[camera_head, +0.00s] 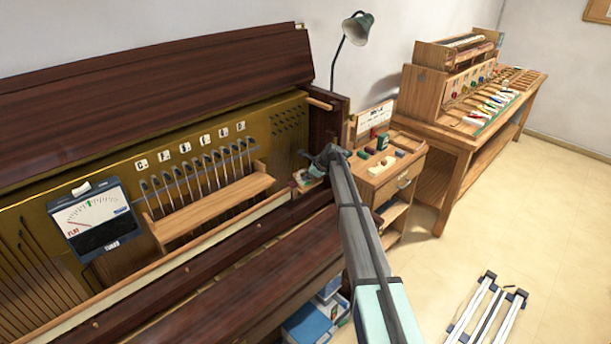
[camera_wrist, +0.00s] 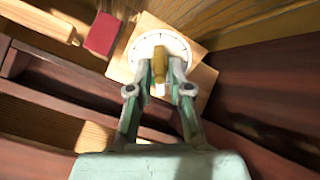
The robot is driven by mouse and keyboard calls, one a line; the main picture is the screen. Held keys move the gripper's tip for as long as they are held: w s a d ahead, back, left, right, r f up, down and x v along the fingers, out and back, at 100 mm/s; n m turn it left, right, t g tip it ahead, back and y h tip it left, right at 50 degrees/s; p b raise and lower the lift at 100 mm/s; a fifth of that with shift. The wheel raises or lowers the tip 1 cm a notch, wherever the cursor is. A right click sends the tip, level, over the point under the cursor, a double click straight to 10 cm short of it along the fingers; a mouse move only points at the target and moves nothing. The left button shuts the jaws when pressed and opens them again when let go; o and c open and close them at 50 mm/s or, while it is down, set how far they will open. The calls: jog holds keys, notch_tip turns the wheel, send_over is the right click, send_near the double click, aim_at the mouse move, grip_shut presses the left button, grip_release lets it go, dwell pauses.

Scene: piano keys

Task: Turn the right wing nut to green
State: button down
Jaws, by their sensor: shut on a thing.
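The wing nut (camera_wrist: 160,62) is a brass-coloured upright piece in the wrist view, at the centre of a round white dial (camera_wrist: 142,46) with tick marks on a light wooden block (camera_wrist: 203,78). My gripper (camera_wrist: 161,68) is shut on the wing nut, with one finger on each side of it. In the head view my gripper (camera_head: 312,172) is at the right end of the piano, and my arm hides much of the dial block there.
A meter (camera_head: 95,218) with a needle and a small green mark stands at the piano's left. Several tuning pins with a wooden rail (camera_head: 215,203) are in the middle. A red block (camera_wrist: 102,35) lies beside the dial. A small cabinet (camera_head: 395,178) and workbench (camera_head: 455,150) stand to the right.

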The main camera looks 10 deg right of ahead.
dwell(0.4)
jog(key=shift+r+m+p, duration=0.15)
jog(key=shift+m+p, duration=0.85)
jog(key=shift+m, duration=0.2)
jog(key=shift+m+p, duration=0.5)
jog(key=shift+p, duration=0.2)
jog(key=shift+m+p, duration=0.35)
jog(key=shift+m, duration=0.25)
jog(key=shift+p, duration=0.3)
